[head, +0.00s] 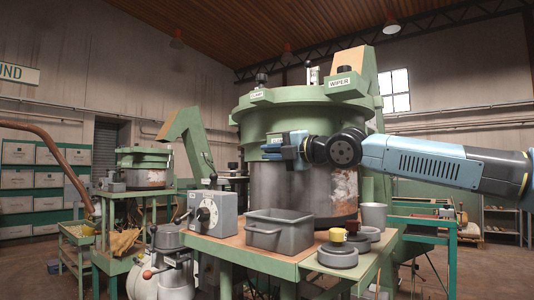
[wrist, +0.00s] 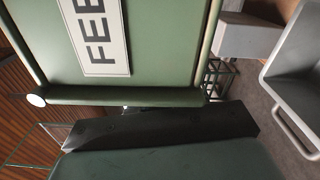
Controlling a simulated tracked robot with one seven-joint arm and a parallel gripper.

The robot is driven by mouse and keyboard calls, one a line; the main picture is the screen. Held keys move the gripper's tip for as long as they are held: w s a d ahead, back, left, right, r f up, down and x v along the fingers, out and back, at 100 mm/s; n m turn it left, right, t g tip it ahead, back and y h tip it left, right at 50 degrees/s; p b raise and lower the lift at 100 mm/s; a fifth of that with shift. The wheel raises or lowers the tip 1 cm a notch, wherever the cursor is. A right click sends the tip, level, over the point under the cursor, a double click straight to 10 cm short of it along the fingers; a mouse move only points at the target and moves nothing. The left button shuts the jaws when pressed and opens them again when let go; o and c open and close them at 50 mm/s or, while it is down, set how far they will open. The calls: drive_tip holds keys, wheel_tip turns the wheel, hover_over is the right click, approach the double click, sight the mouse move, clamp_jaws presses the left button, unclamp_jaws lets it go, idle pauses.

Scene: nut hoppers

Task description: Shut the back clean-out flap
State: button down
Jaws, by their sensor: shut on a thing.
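A large green and steel hopper machine (head: 285,105) stands at the centre of the head view. My gripper (head: 287,148) reaches in from the right, against its front side. A green panel (wrist: 165,75) with a white plate reading "FEE" fills much of the wrist view, with a green bar along its lower edge. My gripper's dark finger (wrist: 165,128) lies close to that edge. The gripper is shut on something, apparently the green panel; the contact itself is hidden. I cannot make out which part is the back clean-out flap, or its angle.
A grey bin (head: 279,230) stands on the bench below my gripper, also at the right of the wrist view (wrist: 302,65). A control box (head: 208,213) is left of it. Round weights (head: 338,256) and a grey cup (head: 373,216) stand to the right. A smaller green machine (head: 145,160) is farther left.

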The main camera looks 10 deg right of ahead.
drive_tip(key=c, duration=1.2)
unclamp_jaws()
drive_tip(key=v, duration=1.4)
drive_tip(key=shift+w, duration=0.1)
